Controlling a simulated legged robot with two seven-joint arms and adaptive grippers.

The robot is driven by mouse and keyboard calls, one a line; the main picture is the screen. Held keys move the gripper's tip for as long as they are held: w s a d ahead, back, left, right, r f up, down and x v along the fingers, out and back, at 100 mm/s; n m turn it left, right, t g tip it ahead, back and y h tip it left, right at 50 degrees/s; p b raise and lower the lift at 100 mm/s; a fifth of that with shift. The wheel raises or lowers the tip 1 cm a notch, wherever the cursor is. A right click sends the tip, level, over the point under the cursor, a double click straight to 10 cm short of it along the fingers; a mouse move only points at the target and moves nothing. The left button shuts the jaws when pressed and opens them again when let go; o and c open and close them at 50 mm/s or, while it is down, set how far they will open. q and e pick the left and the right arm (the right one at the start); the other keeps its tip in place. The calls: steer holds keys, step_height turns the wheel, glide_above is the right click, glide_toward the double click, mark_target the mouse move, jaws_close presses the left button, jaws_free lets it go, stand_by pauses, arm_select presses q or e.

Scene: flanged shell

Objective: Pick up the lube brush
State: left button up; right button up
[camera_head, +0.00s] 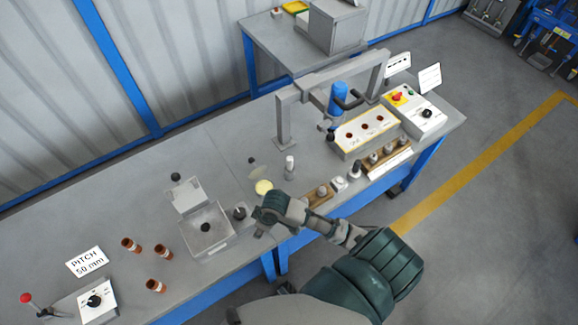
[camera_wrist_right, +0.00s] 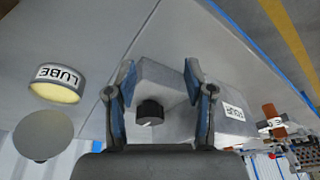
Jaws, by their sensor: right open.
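I cannot pick out the lube brush for certain in either view. A pot with a pale yellow top (camera_head: 264,187) stands on the bench; in the right wrist view the pot marked LUBE (camera_wrist_right: 58,90) is at the left. A small upright pale cylinder (camera_head: 289,166) stands just behind it in the head view. My right gripper (camera_head: 261,222) is low over the bench's front part, close to the pot. In the right wrist view my right gripper (camera_wrist_right: 160,72) is open, with a grey box with a black knob (camera_wrist_right: 150,112) showing between its fingers. My left gripper is out of view.
Several brown cylinders (camera_head: 163,251) stand farther left. A grey gantry (camera_head: 283,125), a blue cylinder (camera_head: 338,98) and a control panel (camera_head: 415,112) stand to the right. Bare bench (camera_head: 130,205) lies at the left back.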

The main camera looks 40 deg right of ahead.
steer(key=w+d+r+g+h, duration=0.1)
steer(key=w+d+r+h, duration=0.1)
steer(key=w+d+r, duration=0.7)
step_height(320, 180, up, 10)
steer(key=r+m+g, duration=0.1)
steer(key=m, duration=0.2)
glide_above(290, 164)
steer(key=w, duration=0.1)
steer(key=f, duration=0.6)
steer(key=f+b, duration=0.1)
steer(key=f, duration=0.5)
steer(key=shift+w+d+f, duration=0.1)
steer(key=shift+w+d, duration=0.1)
step_height(290, 164, down, 4)
steer(key=shift+s+d+f+b, duration=0.15)
steer(key=shift+b, duration=0.15)
steer(key=shift+f, duration=0.5)
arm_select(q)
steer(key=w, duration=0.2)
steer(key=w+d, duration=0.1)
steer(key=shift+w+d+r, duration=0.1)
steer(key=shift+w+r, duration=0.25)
arm_select(e)
jaws_close()
